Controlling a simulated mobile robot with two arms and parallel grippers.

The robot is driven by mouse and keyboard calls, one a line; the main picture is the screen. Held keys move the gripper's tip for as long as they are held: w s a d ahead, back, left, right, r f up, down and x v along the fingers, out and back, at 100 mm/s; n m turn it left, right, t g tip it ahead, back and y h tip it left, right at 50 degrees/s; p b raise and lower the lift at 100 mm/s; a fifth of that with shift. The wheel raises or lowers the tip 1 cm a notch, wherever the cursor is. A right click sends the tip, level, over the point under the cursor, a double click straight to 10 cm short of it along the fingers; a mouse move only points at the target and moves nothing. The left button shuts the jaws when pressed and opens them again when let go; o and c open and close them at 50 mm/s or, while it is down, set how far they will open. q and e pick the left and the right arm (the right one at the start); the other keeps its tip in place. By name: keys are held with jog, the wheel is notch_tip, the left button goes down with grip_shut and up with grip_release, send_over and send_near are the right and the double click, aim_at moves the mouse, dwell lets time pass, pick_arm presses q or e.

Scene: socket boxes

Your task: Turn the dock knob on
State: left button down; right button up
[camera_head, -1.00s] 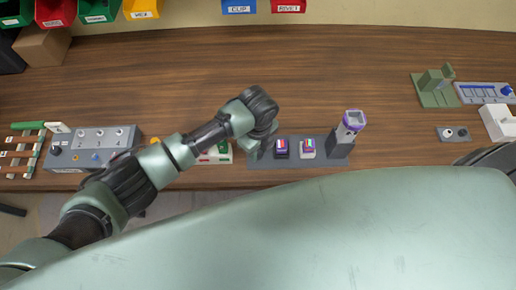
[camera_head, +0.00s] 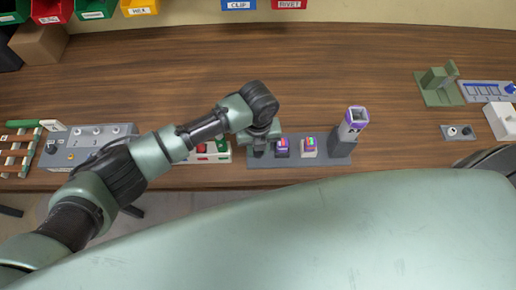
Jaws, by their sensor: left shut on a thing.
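The dock (camera_head: 342,161) is a flat grey base near the table's front edge, right of my left gripper. My left gripper (camera_head: 259,149) points down at the dock's left end, shut on what appears to be the dock knob. My wrist and fingers hide the knob, so its angle does not show. My right gripper is not in view.
Left of the dock lies a pale box with red and green buttons (camera_head: 209,152), partly behind my arm. A grey panel with switches (camera_head: 90,143) is further left. A green holder (camera_head: 440,86) and a small grey plate (camera_head: 458,132) stand at right. The table's middle back is clear.

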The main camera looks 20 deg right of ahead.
pick_arm(q)
jog(key=shift+m+b, duration=0.75)
jog(key=shift+m, duration=1.45)
jog(key=c, duration=1.1)
grip_release()
notch_tip(320, 180, up, 8)
jog(key=shift+f+b, duration=0.1)
jog(key=shift+b, duration=0.75)
